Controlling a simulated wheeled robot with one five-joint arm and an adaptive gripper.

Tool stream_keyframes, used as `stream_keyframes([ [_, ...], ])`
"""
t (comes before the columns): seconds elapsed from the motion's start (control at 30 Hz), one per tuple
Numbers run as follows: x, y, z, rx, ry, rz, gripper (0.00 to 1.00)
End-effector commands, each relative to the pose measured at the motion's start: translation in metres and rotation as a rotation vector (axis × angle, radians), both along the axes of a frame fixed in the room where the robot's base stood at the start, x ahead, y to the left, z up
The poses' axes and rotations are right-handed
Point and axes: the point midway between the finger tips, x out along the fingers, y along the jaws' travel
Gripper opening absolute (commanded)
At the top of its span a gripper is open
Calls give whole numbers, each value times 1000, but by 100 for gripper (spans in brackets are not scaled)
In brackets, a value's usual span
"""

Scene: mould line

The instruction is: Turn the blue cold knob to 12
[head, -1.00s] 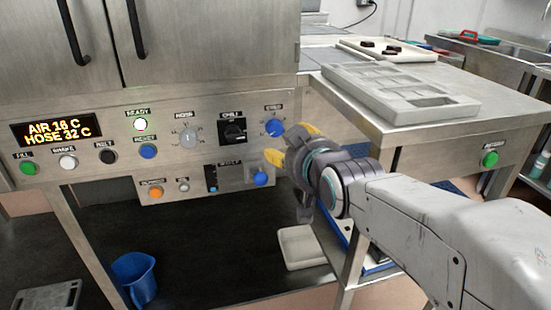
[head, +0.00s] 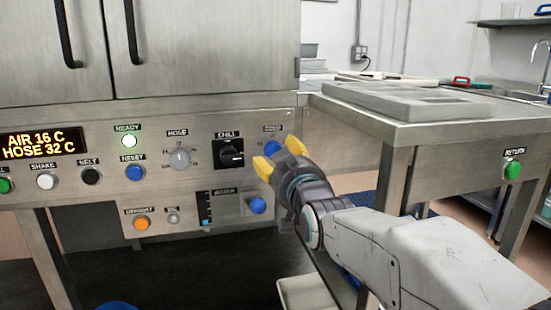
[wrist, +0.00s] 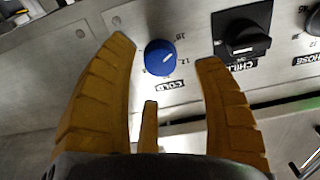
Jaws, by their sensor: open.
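The blue cold knob (wrist: 161,57) is a round dial on the steel panel, with its label and printed numbers upside down in the wrist view. A small pale mark shows on its face, but I cannot read its setting surely. In the head view the knob (head: 272,147) is partly hidden behind my yellow fingertips. My gripper (head: 279,156) is open and empty, facing the panel. In the wrist view the knob appears between the spread fingers of my gripper (wrist: 166,50), near the tips; I see no contact.
The black chill switch (head: 229,153) and grey hose knob (head: 180,158) are left of the cold knob in the head view. A steel table (head: 400,125) with a grey mould stands at the right.

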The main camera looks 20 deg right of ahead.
Motion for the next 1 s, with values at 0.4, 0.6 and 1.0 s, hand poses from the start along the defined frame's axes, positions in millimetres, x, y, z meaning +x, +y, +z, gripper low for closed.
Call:
stream_keyframes([
  [0.4,36,0,-1,0,1,0,62],
  [0.6,39,0,-1,0,1,0,62],
  [1.0,38,0,-1,0,2,0,45],
])
